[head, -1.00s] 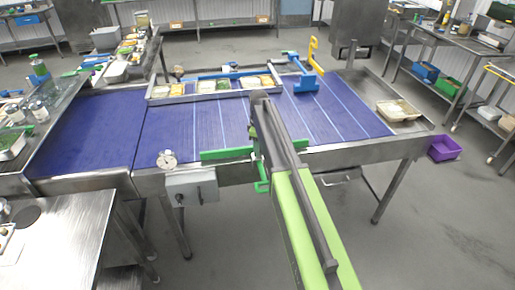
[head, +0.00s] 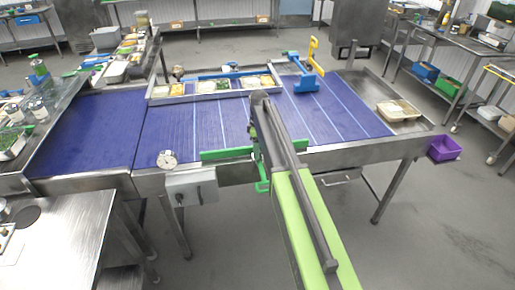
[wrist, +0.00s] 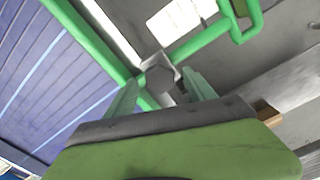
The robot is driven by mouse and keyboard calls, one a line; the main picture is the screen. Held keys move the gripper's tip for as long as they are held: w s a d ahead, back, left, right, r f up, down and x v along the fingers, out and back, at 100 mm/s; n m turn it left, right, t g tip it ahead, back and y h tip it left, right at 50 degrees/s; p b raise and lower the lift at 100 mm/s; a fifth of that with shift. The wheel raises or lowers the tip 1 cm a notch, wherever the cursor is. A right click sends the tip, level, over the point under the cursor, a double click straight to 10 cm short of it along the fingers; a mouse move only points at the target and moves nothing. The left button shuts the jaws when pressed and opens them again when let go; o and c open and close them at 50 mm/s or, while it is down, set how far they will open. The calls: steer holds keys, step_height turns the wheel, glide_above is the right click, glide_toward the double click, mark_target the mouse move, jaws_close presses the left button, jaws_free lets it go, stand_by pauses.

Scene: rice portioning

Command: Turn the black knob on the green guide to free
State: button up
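The green guide (head: 227,154) lies along the near edge of the blue conveyor, partly hidden behind my arm. In the wrist view the green guide (wrist: 92,38) runs diagonally past the upper left, with a green bar branching to the upper right. A dark grey, faceted knob (wrist: 160,79) sits where they meet. My gripper (wrist: 162,84) is open, one green finger to each side of the knob, with gaps visible. Whether the fingertips reach past the knob is unclear. In the head view my arm hides the knob and fingertips.
A food tray rack (head: 160,91) spans the belt behind. A blue and yellow fixture (head: 306,82) stands farther right.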

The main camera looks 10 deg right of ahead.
step_height(320, 180, up, 18)
steer(key=p, duration=1.7)
steer(key=shift+f, duration=0.25)
steer(key=s+f+b, duration=0.9)
steer(key=f+b, duration=0.1)
steer(key=s+f+m+b, duration=0.2)
steer(key=s+m, duration=0.4)
steer(key=s, duration=0.3)
steer(key=s+f+m+b, duration=0.2)
steer(key=s+f+m, duration=0.1)
steer(key=s+m, duration=0.4)
steer(key=s, duration=0.2)
steer(key=shift+s+a+m+b, duration=0.3)
steer(key=shift+a, duration=0.1)
